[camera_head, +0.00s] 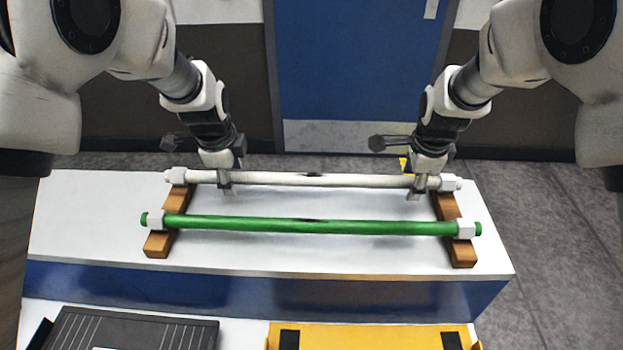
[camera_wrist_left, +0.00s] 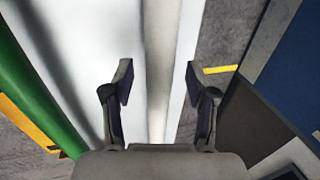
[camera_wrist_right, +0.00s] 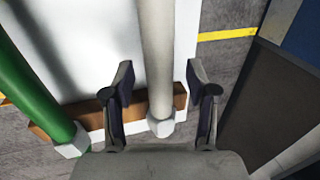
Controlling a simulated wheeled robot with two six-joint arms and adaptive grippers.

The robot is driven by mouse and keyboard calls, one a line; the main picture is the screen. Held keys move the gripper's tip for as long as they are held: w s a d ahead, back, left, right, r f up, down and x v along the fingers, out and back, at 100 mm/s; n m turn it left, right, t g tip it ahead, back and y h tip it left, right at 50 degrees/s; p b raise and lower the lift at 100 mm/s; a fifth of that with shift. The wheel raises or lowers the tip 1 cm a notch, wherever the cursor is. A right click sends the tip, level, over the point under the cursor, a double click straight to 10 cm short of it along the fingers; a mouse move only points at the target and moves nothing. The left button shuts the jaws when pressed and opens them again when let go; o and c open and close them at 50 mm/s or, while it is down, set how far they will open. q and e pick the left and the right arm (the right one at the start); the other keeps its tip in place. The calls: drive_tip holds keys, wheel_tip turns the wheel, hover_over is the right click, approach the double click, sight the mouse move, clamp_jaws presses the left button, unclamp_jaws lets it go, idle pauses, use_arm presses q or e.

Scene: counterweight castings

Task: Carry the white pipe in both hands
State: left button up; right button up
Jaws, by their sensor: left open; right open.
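The white pipe (camera_head: 318,180) lies across two wooden supports at the back of the white table, with white blocks near its ends. My left gripper (camera_head: 225,182) is open at the pipe's left part. In the left wrist view the white pipe (camera_wrist_left: 161,60) runs between the open fingers (camera_wrist_left: 159,85). My right gripper (camera_head: 416,186) is open at the pipe's right part, just inside the right support. In the right wrist view the white pipe (camera_wrist_right: 157,55) passes between the open fingers (camera_wrist_right: 158,88). I cannot tell whether any finger touches it.
A green pipe (camera_head: 310,225) lies parallel in front on the same wooden supports, left (camera_head: 168,225) and right (camera_head: 455,235). The white table (camera_head: 300,258) is otherwise bare. A dark case (camera_head: 130,330) and a yellow case (camera_head: 370,336) are nearest me. A blue door (camera_head: 360,60) stands behind.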

use_arm(q)
clamp_jaws()
use_arm(e)
clamp_jaws()
drive_tip(key=shift+r, duration=0.1)
